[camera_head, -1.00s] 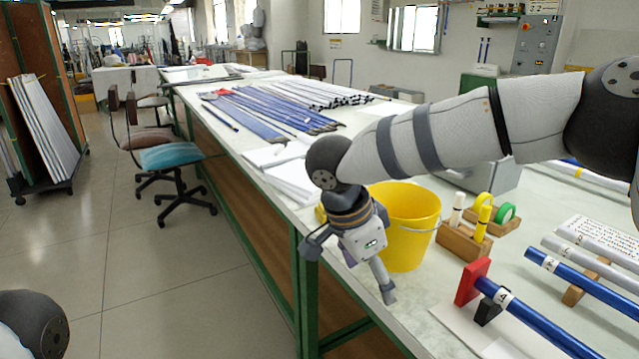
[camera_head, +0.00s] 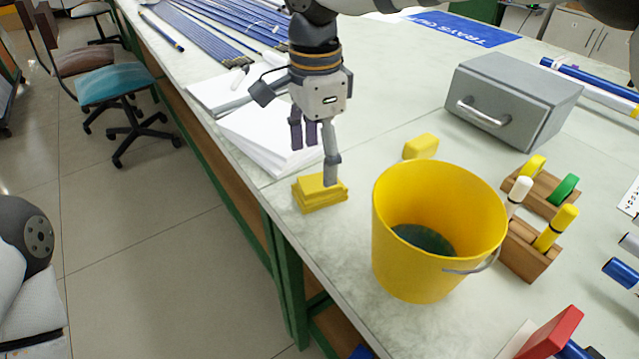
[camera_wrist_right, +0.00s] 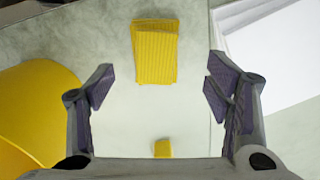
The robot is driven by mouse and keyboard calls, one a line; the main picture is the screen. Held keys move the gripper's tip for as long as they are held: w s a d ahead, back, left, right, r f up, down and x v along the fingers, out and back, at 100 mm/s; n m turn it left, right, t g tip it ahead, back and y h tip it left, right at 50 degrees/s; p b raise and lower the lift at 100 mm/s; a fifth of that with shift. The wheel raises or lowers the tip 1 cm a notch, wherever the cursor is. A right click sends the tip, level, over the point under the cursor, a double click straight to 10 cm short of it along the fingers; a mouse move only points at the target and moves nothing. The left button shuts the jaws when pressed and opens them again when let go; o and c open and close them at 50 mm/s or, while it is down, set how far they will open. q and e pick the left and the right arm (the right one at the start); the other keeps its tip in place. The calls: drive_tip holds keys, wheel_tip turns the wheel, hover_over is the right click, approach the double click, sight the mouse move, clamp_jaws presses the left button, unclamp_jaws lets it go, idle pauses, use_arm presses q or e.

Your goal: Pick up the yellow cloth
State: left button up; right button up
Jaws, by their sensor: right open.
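The yellow cloth (camera_head: 312,196) lies folded in a small stack near the table's edge, left of the bucket in the head view. My right gripper (camera_head: 316,160) points down over the table, open and empty. One finger overlaps the cloth's back edge in the head view; I see no grip on it. In the right wrist view the cloth (camera_wrist_right: 155,52) shows ribbed and whole, above and between the open fingers (camera_wrist_right: 160,90) in the picture. My left gripper is out of view; only part of my left arm shows at lower left.
A yellow bucket (camera_head: 390,250) stands right of the cloth. A yellow sponge-like block (camera_head: 420,146) lies behind the bucket. White paper stacks (camera_head: 265,135) lie to the left. A grey drawer box (camera_head: 540,110) and wooden holders (camera_head: 525,255) stand at right.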

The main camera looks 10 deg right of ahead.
sight(320, 181)
drive_tip(key=f, duration=0.5)
drive_tip(key=shift+s+d+f, duration=0.25)
drive_tip(key=shift+s, duration=0.05)
drive_tip(key=c, duration=1.2)
wheel_tip(320, 181, up, 10)
drive_tip(key=shift+r, duration=0.1)
drive_tip(key=shift+c, duration=0.2)
